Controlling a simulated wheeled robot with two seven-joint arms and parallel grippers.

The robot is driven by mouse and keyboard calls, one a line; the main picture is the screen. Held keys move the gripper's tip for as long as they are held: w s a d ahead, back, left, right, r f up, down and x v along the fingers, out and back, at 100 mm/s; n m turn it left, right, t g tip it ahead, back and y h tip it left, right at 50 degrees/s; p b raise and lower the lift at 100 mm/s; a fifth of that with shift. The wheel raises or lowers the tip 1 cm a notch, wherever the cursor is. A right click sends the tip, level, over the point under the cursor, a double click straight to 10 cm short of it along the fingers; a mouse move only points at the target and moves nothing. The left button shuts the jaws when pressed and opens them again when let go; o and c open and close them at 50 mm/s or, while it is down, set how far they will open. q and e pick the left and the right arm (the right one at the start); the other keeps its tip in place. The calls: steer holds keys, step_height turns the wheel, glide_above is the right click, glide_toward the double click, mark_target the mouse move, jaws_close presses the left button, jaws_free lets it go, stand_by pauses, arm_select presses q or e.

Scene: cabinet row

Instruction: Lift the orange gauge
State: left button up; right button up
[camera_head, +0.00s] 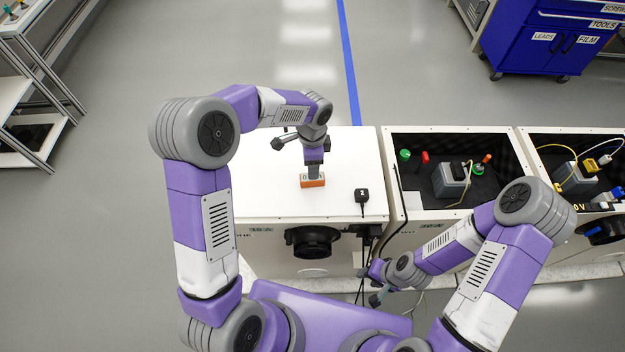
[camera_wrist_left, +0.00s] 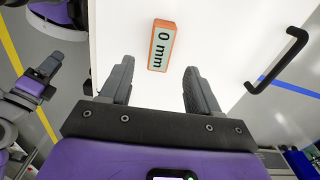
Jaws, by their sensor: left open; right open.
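The orange gauge (camera_head: 313,183) lies on the white cabinet top (camera_head: 262,170). In the left wrist view the gauge (camera_wrist_left: 161,47) shows a pale face reading "0 mm" in an orange frame. My left gripper (camera_head: 313,169) is over the gauge and hides part of it in the head view. In the left wrist view its fingers (camera_wrist_left: 158,70) are spread and empty, with the near end of the gauge between the tips in the picture; the height gap cannot be told. My right gripper (camera_head: 369,285) is open and empty, low in front of the cabinets.
A black plug-like item (camera_head: 362,196) with a cable lies right of the gauge. A black handle (camera_wrist_left: 277,62) shows in the left wrist view. Open cabinet bays (camera_head: 425,205) with devices and cables stand to the right. The white top around the gauge is mostly clear.

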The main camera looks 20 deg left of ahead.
arm_select(q)
step_height(320, 180, down, 6)
steer(key=b, duration=0.3)
steer(key=shift+r+b, duration=0.15)
steer(key=shift+b, duration=0.15)
steer(key=shift+f+b, duration=0.35)
steer(key=shift+f, duration=0.35)
steer(key=shift+c, duration=0.2)
jaws_close()
step_height(320, 180, up, 8)
steer(key=p, duration=0.6)
steer(key=shift+r+p, duration=0.2)
steer(key=shift+p, duration=0.2)
steer(key=shift+f, duration=0.1)
